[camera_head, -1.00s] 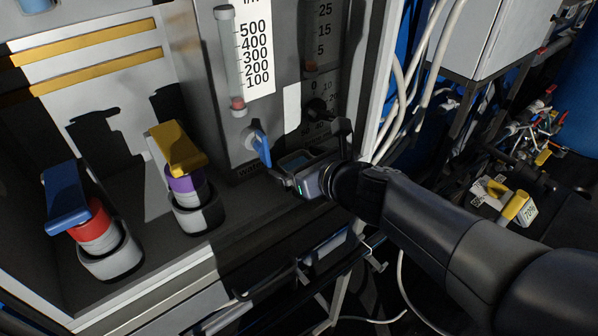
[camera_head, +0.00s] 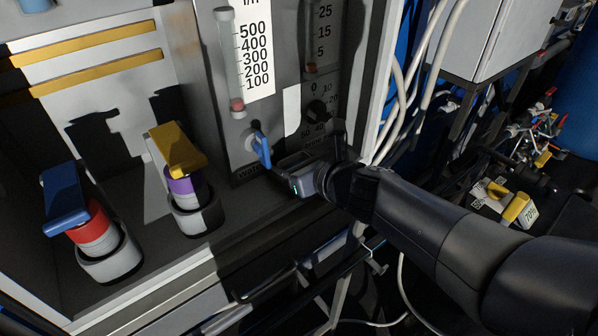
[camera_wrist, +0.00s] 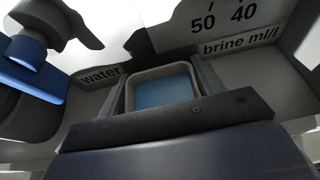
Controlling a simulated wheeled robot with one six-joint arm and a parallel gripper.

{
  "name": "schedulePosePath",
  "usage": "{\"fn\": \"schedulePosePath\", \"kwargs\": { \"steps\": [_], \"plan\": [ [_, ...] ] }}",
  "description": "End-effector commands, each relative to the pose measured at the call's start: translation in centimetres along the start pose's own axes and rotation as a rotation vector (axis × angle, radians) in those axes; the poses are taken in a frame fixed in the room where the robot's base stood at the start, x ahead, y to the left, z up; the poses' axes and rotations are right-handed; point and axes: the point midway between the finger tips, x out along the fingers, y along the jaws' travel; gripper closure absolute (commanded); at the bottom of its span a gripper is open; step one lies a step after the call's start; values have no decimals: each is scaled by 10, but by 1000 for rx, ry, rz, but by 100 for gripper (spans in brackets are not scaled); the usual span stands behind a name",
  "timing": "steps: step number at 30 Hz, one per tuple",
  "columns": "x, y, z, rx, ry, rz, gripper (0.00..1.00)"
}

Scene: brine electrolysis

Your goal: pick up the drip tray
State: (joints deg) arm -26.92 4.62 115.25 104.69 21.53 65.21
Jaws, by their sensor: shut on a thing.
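The drip tray (camera_wrist: 163,92) is a small rectangular tray with a grey rim and a blue inside. It sits between my two dark fingers in the wrist view, in front of the panel between the "water" and "brine ml/l" labels. My gripper (camera_head: 299,160) is shut on the tray from both sides, just right of the blue valve lever in the head view. In the head view the tray is mostly hidden by my gripper. Whether the tray touches the ledge under it cannot be told.
The blue valve lever (camera_head: 262,149) is close beside my gripper on the left. A purple bottle with a yellow top (camera_head: 181,186) and a red bottle with a blue top (camera_head: 92,235) stand further left on the ledge. White cables (camera_head: 400,95) hang at the right.

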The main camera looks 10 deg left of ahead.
Motion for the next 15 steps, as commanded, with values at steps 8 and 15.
{"fn": "schedulePosePath", "kwargs": {
  "steps": [8,15],
  "plan": [
    [0,0,0,0,-1,0,62],
    [-3,0,7,-2,-2,0,63]
  ]
}}
